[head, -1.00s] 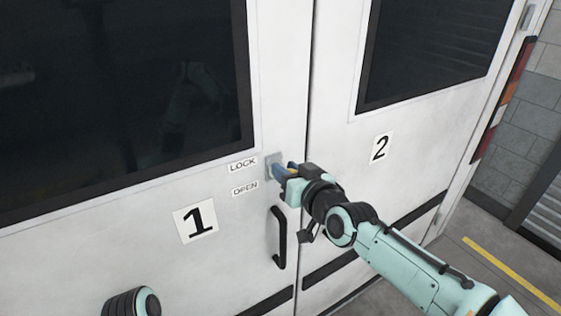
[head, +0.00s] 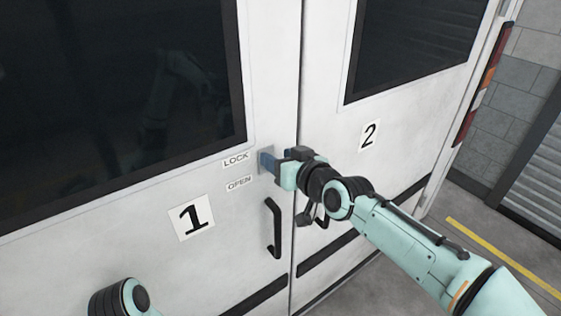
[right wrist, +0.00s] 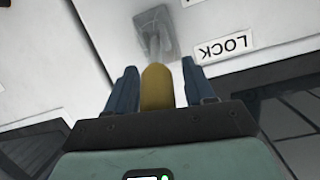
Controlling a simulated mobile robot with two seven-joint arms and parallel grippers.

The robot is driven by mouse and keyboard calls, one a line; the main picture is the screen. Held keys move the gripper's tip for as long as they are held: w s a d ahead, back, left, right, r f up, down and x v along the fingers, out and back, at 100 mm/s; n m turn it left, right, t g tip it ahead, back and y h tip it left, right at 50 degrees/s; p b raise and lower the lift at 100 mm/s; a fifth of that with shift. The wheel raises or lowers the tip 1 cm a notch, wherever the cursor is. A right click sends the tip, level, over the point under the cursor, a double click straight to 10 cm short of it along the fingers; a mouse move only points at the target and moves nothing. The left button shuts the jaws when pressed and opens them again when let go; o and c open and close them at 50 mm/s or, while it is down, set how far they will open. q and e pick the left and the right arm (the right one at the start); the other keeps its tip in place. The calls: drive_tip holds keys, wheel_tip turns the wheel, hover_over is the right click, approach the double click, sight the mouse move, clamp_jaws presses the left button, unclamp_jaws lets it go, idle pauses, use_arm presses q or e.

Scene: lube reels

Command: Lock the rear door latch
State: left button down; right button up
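The rear door latch has a grey plate (right wrist: 157,32) and a yellow handle (right wrist: 157,88) in the right wrist view. The plate also shows in the head view (head: 264,154), beside the LOCK label (head: 236,159) and the OPEN label (head: 239,184). My right gripper (right wrist: 158,78) has its two blue fingers on either side of the yellow handle, with a small gap visible on the right side. In the head view my right gripper (head: 268,162) is at the plate and hides the handle. My left gripper is out of view.
Door 1 (head: 110,255) and door 2 (head: 400,125) meet at a vertical seam by the latch. A black door handle (head: 274,228) stands out below my right gripper. A grey wall and a yellow floor line (head: 500,255) are at the right.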

drive_tip(key=shift+f, duration=0.25)
drive_tip(key=shift+s+d+r, duration=0.1)
drive_tip(key=shift+s+d, duration=0.1)
drive_tip(key=shift+s, duration=0.2)
use_arm(q)
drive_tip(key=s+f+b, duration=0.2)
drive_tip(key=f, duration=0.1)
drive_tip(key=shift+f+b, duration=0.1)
drive_tip(key=shift+b, duration=0.2)
use_arm(e)
drive_tip(key=v, duration=1.2)
drive_tip(key=shift+r, duration=0.2)
drive_tip(key=shift+s+d, duration=0.1)
